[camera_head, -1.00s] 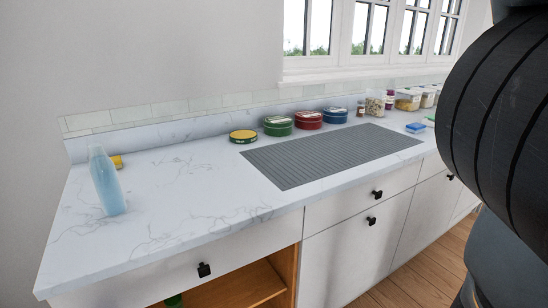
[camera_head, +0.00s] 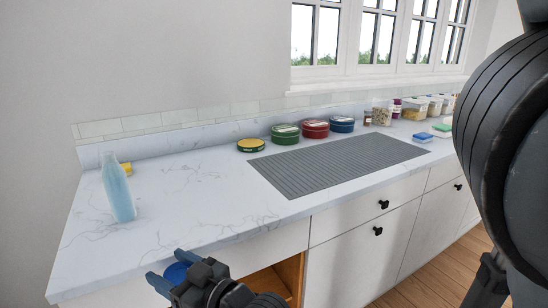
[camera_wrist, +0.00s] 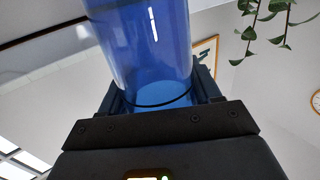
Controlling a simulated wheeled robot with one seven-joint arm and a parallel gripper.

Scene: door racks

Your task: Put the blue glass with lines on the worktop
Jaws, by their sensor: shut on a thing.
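The blue glass (camera_wrist: 145,45) fills the upper middle of the wrist view, clear blue with one dark line around it near my jaws. My gripper (camera_wrist: 158,98) is shut on it. In the head view my gripper (camera_head: 171,269) is at the bottom, in front of the worktop's front edge, with only a small blue part of the glass (camera_head: 178,272) showing between its fingers. The white marbled worktop (camera_head: 190,200) runs along the wall. I cannot tell the glass's height against the worktop.
A light blue bottle (camera_head: 118,190) stands at the worktop's left end, a yellow thing (camera_head: 127,168) behind it. Round tins (camera_head: 285,133) line the back, beside a grey ribbed mat (camera_head: 340,162). Jars and boxes stand far right. The worktop between bottle and mat is clear.

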